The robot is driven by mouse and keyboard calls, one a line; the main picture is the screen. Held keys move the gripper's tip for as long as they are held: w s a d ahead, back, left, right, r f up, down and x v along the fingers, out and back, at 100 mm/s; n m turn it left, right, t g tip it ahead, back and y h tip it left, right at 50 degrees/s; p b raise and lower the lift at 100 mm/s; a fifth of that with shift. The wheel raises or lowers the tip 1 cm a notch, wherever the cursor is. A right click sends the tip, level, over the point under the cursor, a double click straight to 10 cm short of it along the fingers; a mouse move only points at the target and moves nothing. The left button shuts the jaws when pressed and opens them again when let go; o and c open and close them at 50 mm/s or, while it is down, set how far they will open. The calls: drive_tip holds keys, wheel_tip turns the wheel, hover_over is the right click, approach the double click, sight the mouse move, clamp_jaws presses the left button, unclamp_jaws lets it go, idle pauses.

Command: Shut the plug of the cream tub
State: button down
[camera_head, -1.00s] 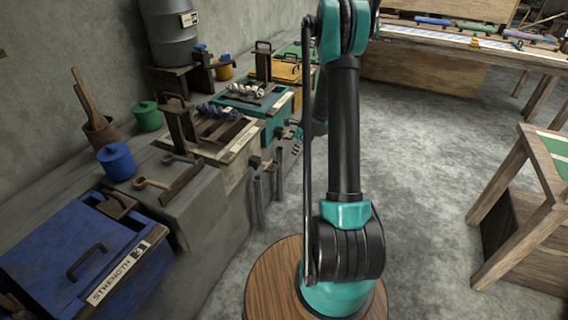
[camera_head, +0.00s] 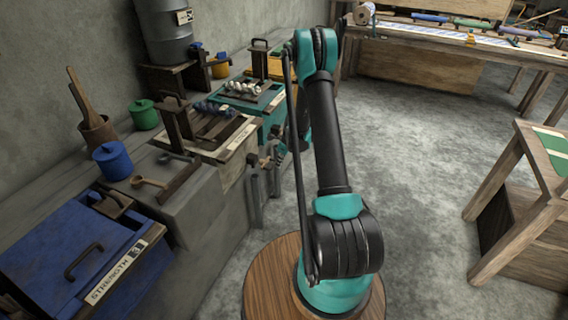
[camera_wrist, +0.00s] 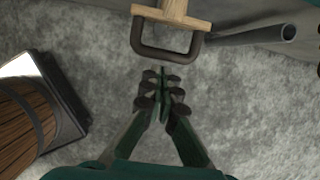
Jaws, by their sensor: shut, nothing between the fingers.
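The cream tub (camera_head: 234,142), with a cream-coloured rim, stands in the row along the wall in the head view, left of my arm. Small brown parts and grey pipes (camera_head: 256,196) are low at its front. In the wrist view, a plug with a pale wooden stem (camera_wrist: 176,12) and a dark U-shaped handle (camera_wrist: 166,52) is at the top. My gripper (camera_wrist: 161,88) is shut and empty, its fingertips just below the handle in the picture. I cannot tell whether they touch it.
A grey pipe (camera_wrist: 250,36) lies right of the handle in the wrist view. The blue tub (camera_head: 60,250) is nearer and the teal tub (camera_head: 272,100) farther along the row. A wooden table (camera_head: 520,200) stands at the right. The grey floor (camera_head: 420,150) between is clear.

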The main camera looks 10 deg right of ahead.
drive_tip(key=shift+w+a, duration=0.1)
drive_tip(key=shift+a, duration=0.1)
drive_tip(key=shift+w+a, duration=0.55)
drive_tip(key=shift+a, duration=0.15)
drive_tip(key=shift+w+a, duration=0.5)
drive_tip(key=shift+a, duration=0.2)
